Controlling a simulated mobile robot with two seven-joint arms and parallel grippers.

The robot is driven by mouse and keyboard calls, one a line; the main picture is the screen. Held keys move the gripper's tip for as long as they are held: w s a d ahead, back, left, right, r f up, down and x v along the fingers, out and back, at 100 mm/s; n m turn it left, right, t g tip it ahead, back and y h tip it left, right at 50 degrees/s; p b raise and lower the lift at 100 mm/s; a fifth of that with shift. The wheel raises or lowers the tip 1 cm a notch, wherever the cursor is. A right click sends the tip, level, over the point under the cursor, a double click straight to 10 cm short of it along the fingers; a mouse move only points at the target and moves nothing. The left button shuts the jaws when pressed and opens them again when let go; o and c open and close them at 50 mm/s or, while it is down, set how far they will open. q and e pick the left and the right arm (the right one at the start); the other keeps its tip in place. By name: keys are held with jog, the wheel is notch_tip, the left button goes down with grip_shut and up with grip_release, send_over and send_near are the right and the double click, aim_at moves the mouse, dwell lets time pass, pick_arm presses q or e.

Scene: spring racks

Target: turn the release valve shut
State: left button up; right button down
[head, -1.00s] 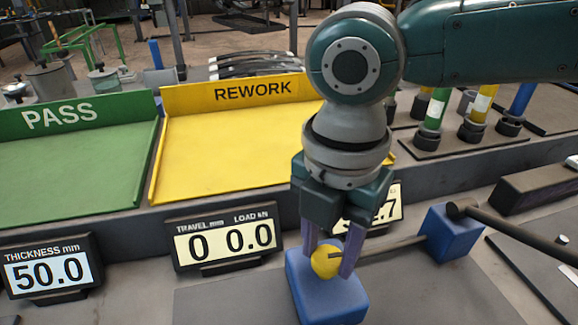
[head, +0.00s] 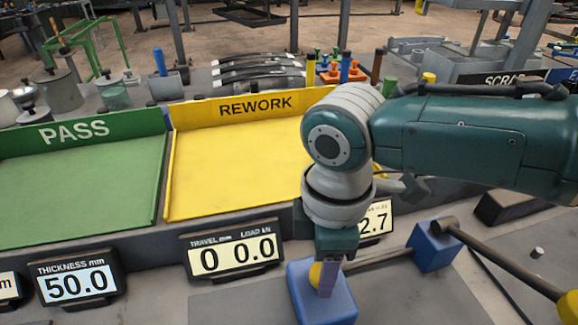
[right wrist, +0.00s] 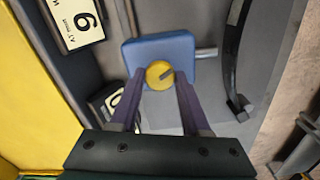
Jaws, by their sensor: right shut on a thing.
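The release valve is a round yellow knob (head: 315,275) on a blue block (head: 333,305) at the bottom centre of the head view. My right gripper (head: 326,278) points down and is shut on the knob, one finger hiding the other in the head view. In the right wrist view the knob (right wrist: 158,76) sits between the two purple fingertips (right wrist: 160,80), with a dark slanted mark on its face. The blue block (right wrist: 178,48) shows behind it. My left gripper is not in view.
A dark rod runs from the valve block to a second blue block (head: 434,246), with a thick dark lever (head: 500,262) beyond. The travel and load display (head: 232,250) reads 0 and 0.0. The green PASS tray (head: 80,190) and yellow REWORK tray (head: 235,170) lie behind.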

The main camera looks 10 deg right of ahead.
jog(key=m+p, duration=0.2)
jog(key=m, duration=0.2)
jog(key=shift+r+m, duration=0.15)
jog(key=shift+m, duration=0.85)
jog(key=shift+c, duration=1.9)
grip_release()
notch_tip(320, 180, up, 10)
jog(key=p, duration=0.3)
